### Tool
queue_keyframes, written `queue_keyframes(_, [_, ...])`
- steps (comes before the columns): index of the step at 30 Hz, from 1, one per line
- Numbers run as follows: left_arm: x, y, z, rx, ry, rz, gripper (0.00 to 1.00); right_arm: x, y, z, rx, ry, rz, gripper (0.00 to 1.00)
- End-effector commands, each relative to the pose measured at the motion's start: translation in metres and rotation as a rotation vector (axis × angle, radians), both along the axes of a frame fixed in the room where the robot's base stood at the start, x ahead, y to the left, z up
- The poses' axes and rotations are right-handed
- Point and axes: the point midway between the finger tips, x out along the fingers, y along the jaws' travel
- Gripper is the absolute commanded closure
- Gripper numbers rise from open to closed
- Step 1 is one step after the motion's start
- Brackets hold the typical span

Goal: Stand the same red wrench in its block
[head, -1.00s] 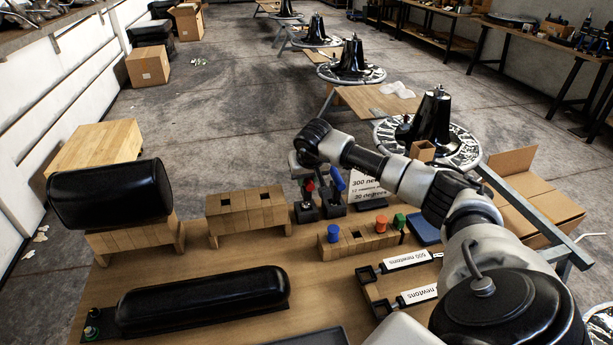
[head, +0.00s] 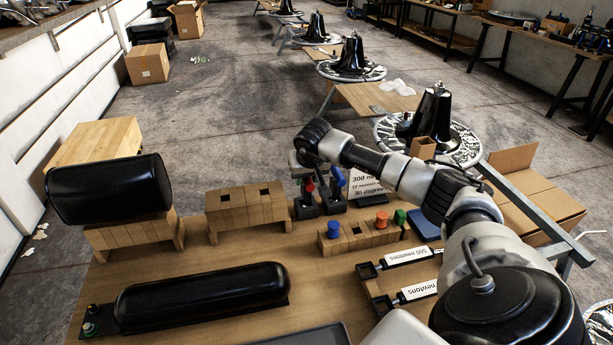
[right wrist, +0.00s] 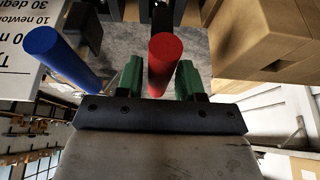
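The red wrench (head: 309,185) shows its red handle end up at a dark block (head: 306,209) on the workbench, below my right wrist. In the right wrist view the red handle (right wrist: 163,62) is between the green fingers of my right gripper (right wrist: 160,80), with narrow gaps on both sides. The gripper looks open around it. The handle's lower end and its fit in the block are hidden in that view. A blue-handled wrench (head: 338,178) stands in the neighbouring dark block; its blue handle (right wrist: 62,58) also shows in the right wrist view. My left gripper is out of view.
A wooden slotted stand (head: 246,208) is left of the wrench blocks. A low wooden rack (head: 358,236) with coloured pegs is in front of them. A printed sign (head: 366,186) stands close to the right. A black padded rest (head: 203,293) lies in front.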

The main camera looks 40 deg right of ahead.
Motion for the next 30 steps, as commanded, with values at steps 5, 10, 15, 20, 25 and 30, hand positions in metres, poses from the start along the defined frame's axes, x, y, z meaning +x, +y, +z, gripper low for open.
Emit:
queue_keyframes(5, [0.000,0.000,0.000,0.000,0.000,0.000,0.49,0.000,0.000,0.000,0.000,0.001,0.001,0.45])
queue_keyframes(10, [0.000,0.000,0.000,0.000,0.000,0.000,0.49,-0.001,0.000,-0.002,0.000,0.005,0.000,0.45])
queue_keyframes(15, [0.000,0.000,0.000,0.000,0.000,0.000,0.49,-0.004,0.002,0.009,-0.002,0.001,0.001,0.45])
queue_keyframes(20, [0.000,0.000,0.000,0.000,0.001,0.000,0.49,-0.014,0.007,0.037,-0.002,-0.002,0.003,0.45])
queue_keyframes(25, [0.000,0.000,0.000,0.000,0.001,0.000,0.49,-0.026,0.013,0.069,-0.003,-0.002,0.001,0.45])
queue_keyframes(30, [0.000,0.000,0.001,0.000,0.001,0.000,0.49,-0.034,0.018,0.091,-0.001,-0.001,0.001,0.45])
